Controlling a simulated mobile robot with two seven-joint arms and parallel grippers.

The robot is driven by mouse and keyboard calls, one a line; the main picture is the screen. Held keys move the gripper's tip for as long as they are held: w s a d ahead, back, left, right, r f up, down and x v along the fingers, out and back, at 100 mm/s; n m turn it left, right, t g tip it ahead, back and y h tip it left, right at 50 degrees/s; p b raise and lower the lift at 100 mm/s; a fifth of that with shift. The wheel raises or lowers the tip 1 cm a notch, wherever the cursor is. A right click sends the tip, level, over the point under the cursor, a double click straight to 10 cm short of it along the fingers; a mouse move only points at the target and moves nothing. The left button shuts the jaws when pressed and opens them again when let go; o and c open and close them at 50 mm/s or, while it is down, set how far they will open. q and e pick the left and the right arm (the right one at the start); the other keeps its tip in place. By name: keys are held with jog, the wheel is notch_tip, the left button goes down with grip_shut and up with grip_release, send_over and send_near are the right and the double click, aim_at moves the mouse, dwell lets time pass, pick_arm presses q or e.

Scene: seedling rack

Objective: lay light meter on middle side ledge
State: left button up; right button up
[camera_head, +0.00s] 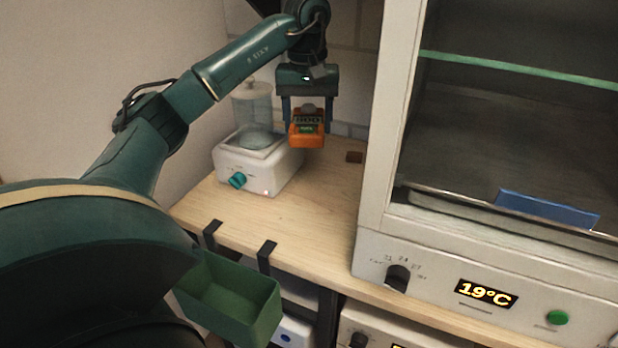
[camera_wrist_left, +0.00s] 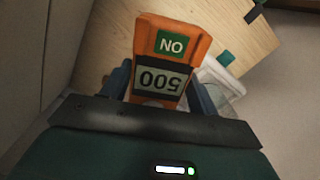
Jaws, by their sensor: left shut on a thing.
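My right gripper is not in view.
A white device (camera_head: 258,165) with a teal knob and a clear container stands left of the meter. A large cabinet (camera_head: 375,180) with a 19°C display stands at right. A small brown block (camera_head: 354,157) lies near it. A green bin (camera_head: 230,298) hangs at the front edge. The ledge's front middle is bare.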

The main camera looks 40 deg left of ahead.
pick_arm(q)
jog(key=b, duration=0.2)
send_over(306, 199)
notch_tip(306, 199, down, 12)
jog(key=shift+f, duration=0.1)
jog(key=shift+f+p, duration=0.3)
jog(key=shift+f, duration=2.1)
jog(key=shift+f, duration=0.2)
jog(key=o, duration=1.1)
jog(key=shift+o, duration=0.2)
jog(key=shift+r, duration=0.1)
